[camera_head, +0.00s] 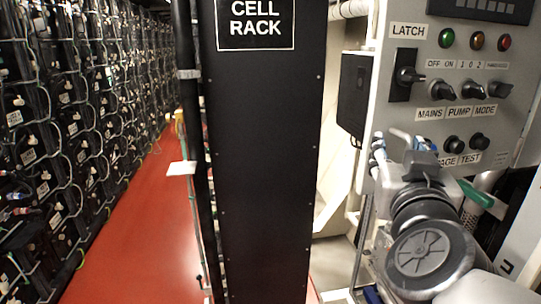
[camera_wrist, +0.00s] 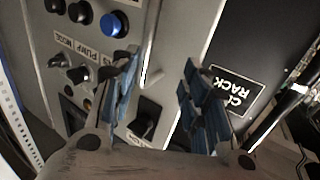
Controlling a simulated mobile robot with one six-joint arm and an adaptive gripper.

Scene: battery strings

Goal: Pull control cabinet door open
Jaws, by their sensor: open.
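The grey control cabinet door (camera_head: 440,100) stands at the right in the head view, with a black latch (camera_head: 406,75) under a LATCH label. The latch lever points to the right. In the wrist view the door face (camera_wrist: 125,22) fills the upper left, and the latch (camera_wrist: 147,118) shows low between my fingers. My gripper (camera_wrist: 163,70) is open, its blue-padded fingers on either side of the view of the door's edge. A short pale bar (camera_wrist: 151,78) shows between them; I cannot tell whether they touch it. In the head view my wrist hides the lower door.
A black CELL RACK panel (camera_head: 268,150) stands left of the cabinet. A black box (camera_head: 354,95) sits beside the cabinet edge. Battery racks (camera_head: 60,130) line the far left, along a clear red floor (camera_head: 140,240). Knobs and lamps (camera_head: 476,41) stick out from the door.

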